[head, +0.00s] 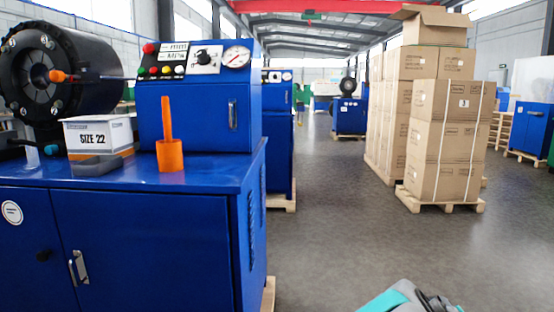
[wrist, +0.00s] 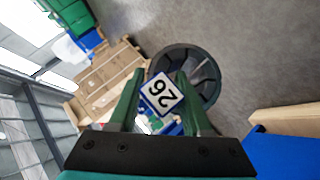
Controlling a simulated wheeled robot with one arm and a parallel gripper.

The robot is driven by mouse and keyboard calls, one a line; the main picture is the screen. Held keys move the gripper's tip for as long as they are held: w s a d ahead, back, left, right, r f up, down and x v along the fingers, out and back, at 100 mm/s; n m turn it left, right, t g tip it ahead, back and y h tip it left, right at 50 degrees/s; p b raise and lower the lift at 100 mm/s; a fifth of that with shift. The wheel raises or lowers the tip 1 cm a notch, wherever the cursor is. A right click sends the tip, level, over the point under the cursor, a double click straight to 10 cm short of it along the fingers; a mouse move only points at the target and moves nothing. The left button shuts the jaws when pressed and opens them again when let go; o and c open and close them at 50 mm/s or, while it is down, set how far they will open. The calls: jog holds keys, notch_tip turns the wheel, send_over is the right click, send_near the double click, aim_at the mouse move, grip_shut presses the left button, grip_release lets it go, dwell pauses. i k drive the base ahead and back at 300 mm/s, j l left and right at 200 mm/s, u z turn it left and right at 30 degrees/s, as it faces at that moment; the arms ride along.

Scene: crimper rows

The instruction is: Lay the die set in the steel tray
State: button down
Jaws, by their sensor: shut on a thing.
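My gripper (wrist: 160,73) shows in the wrist view with two green fingers. It is shut on a small block with a white, blue-edged face marked 26 (wrist: 162,93), which I take for the die set. The block is tilted in the picture, and the fingers hide its sides. In the head view only a teal and grey part of my arm shows at the bottom edge; the block is not seen there. I cannot make out a steel tray for certain in either view.
A blue machine cabinet (head: 140,235) stands at left. On it are a SIZE 22 box (head: 99,138), a dark grey low piece (head: 101,165) and an orange holder (head: 170,156). Stacked cartons (head: 440,150) stand right. A black round thing (wrist: 208,75) lies beyond the fingers. Floor between is clear.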

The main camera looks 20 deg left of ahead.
aim_at(105, 169)
jog(key=u, duration=1.25)
